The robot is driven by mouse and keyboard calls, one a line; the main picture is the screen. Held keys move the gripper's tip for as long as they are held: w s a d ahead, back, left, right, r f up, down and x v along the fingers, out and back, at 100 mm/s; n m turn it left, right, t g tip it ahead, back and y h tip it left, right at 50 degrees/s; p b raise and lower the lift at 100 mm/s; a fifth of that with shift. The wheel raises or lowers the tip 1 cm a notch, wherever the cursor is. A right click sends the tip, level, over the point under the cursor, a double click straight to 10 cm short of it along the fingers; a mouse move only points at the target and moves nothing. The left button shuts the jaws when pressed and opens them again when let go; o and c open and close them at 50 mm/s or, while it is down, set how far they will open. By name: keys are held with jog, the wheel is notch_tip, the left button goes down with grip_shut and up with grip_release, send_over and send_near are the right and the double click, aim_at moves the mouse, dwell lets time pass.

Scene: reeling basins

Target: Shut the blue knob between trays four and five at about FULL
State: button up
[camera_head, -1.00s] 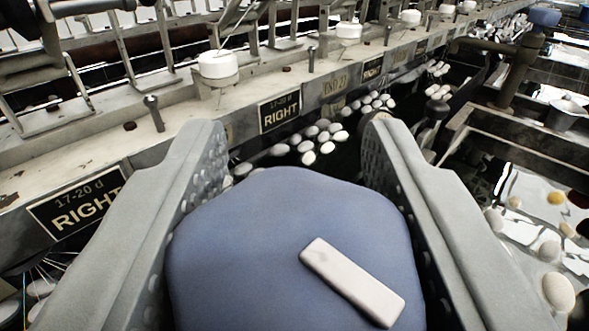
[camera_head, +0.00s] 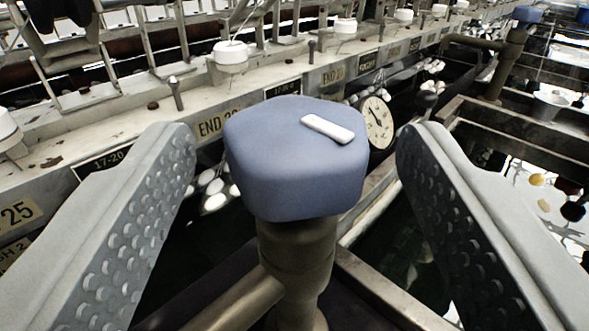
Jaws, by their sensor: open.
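A blue knob (camera_head: 285,165) with a white pointer bar (camera_head: 328,129) on its top sits on a brown metal valve stem (camera_head: 297,262) in the middle of the view. The bar lies slanted, its right end lower. My gripper (camera_head: 295,135) is open, with one grey studded finger on each side of the knob and a clear gap on both sides. The fingers do not touch it. A round dial gauge (camera_head: 377,125) shows behind the knob at right; its marks are too small to read.
A pale machine ledge with label plates, including one reading END (camera_head: 210,126), runs across the back. White cups (camera_head: 231,54) stand along it. Basins with white cocoons lie below. Another blue knob (camera_head: 527,14) is at the far right. A pipe (camera_head: 235,303) joins the stem at lower left.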

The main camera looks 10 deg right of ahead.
jog(key=v, duration=1.3)
dwell(2.1)
